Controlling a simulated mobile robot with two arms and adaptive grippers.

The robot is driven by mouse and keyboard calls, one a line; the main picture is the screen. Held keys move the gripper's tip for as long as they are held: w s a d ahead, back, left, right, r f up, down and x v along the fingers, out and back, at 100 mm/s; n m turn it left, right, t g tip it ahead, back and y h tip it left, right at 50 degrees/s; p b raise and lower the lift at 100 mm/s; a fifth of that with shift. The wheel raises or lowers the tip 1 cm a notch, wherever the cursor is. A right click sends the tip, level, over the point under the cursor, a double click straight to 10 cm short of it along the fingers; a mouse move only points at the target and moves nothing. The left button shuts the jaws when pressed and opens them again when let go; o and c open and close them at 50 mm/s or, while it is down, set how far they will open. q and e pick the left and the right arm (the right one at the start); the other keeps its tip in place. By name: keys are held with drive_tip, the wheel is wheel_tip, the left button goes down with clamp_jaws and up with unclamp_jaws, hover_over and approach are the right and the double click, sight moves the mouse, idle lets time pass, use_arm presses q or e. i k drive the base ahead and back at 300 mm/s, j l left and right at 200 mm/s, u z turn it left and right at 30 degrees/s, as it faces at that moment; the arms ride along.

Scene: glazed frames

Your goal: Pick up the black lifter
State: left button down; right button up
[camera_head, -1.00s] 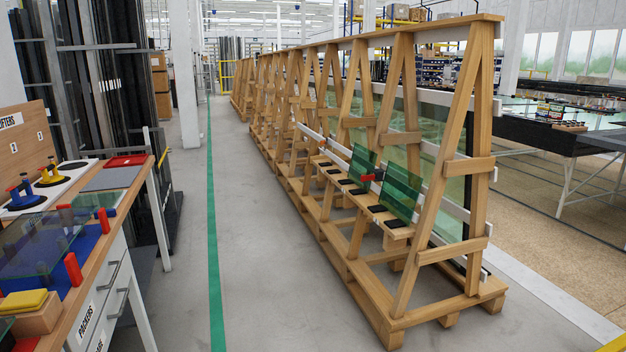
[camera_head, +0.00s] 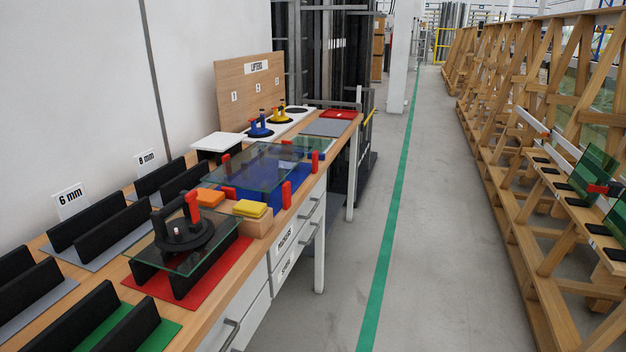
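The black lifter (camera_head: 184,236) sits on a glass pane (camera_head: 211,258) at the near part of the workbench (camera_head: 222,318). It has a round black disc, a black handle and a red part at the top. The pane rests on black slotted supports over a red mat (camera_head: 236,273). A blue lifter (camera_head: 260,128) and a yellow lifter (camera_head: 280,115) stand on a white board farther back, in front of a wooden panel marked LIFTERS (camera_head: 248,86). Neither of my grippers is in view.
Black racks labelled 6 mm (camera_head: 71,199) and 8 mm (camera_head: 146,160) line the left of the bench. A larger glass pane (camera_head: 255,165) lies over a blue mat beside red posts. Yellow pads sit on a wooden block (camera_head: 256,222). The grey aisle is clear up to the wooden rack (camera_head: 505,165).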

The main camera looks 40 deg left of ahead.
sight(190, 236)
drive_tip(key=u, duration=1.95)
drive_tip(key=j+z, duration=0.15)
drive_tip(key=z, duration=0.2)
drive_tip(key=k+j+z, duration=0.15)
drive_tip(key=z, duration=0.2)
drive_tip(key=j+z, duration=0.1)
drive_tip(key=z, duration=0.3)
drive_tip(key=k, duration=0.05)
